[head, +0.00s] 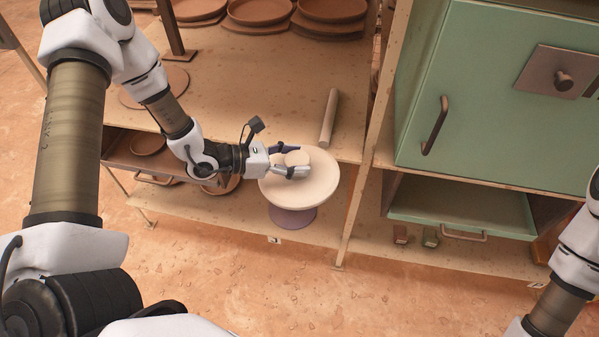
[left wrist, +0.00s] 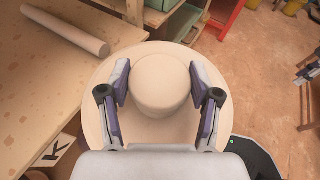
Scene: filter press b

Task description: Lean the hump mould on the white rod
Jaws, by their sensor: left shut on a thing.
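The hump mould (head: 320,186) is a wide cream disc with a thick round knob on top and a darker, purplish part below. It is roughly level, in front of the table's edge. My left gripper (head: 293,160) is shut on the knob, with a finger on each side; the left wrist view shows the knob (left wrist: 160,90) between the purple-lined fingers. The white rod (head: 328,118) lies on the tabletop beyond the mould, apart from it; it also shows in the left wrist view (left wrist: 65,30). My right arm is at the head view's right edge, its gripper outside that picture.
The wooden table (head: 230,75) has free room around the rod. Stacked terracotta dishes (head: 260,10) stand at its back. A green cabinet (head: 480,95) with a handle stands on the right, above an open green tray (head: 460,203).

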